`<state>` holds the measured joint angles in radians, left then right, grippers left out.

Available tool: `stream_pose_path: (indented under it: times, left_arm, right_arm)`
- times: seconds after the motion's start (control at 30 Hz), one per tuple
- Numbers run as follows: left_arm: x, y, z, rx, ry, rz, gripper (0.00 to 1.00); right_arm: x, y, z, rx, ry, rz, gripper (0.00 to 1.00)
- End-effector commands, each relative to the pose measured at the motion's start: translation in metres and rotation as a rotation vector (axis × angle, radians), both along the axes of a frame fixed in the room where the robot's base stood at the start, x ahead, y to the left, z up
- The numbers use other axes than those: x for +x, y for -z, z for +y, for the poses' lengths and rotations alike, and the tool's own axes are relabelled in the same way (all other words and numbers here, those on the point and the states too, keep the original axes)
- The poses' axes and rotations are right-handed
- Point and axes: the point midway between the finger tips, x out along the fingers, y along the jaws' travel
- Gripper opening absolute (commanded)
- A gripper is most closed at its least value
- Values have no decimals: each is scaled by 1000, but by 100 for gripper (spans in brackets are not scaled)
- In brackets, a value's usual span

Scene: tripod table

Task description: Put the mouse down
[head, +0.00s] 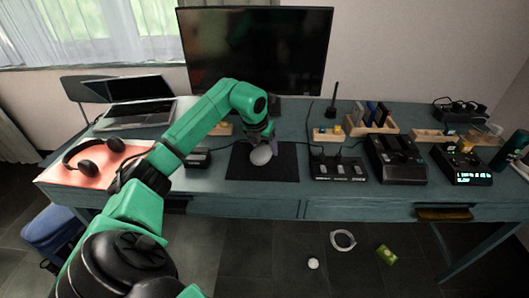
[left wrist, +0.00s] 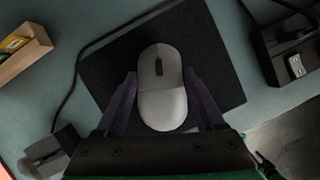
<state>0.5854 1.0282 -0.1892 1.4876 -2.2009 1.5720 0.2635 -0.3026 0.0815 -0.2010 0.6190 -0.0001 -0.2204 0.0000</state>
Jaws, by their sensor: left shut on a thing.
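The mouse (left wrist: 162,88) is light grey with a dark scroll wheel. It is over the black mouse pad (left wrist: 105,62), and I cannot tell whether it touches the pad. In the head view the mouse (head: 261,156) shows as a pale oval at the middle of the table, over the pad (head: 285,170). My left gripper (left wrist: 160,92) is shut on the mouse, with one purple-grey finger on each side of it. It also shows in the head view (head: 262,148), reaching down from above. My right gripper is not in view.
The monitor (head: 255,50) stands behind the pad. A black switch box (head: 338,168) is right of it, and a small dark box (head: 197,158) is left. Headphones (head: 92,155) and a laptop (head: 138,105) are farther left. A cable (left wrist: 75,85) runs beside the pad.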

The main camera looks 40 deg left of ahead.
Motion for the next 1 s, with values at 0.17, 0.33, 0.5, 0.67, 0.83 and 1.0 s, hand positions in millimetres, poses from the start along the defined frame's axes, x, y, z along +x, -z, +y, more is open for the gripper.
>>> stream_pose_path:
  times: [0.17, 0.33, 0.5, 0.67, 0.83, 1.0]
  left_arm:
    - [0, 16, 0, -1, 0, -1, 12]
    - [0, 16, 0, 0, 1, -1, 12]
    - [0, 17, 0, -1, 1, 0, 100]
    - [0, 17, 0, -1, 1, 0, 100]
    - [-3, 6, -1, 2, 1, -2, 100]
    - [-18, -33, -4, 5, 2, -5, 100]
  right_arm:
    - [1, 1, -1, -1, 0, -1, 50]
    - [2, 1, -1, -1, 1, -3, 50]
    - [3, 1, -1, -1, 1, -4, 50]
    - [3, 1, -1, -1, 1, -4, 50]
    - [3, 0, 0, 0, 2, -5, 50]
    - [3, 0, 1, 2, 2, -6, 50]
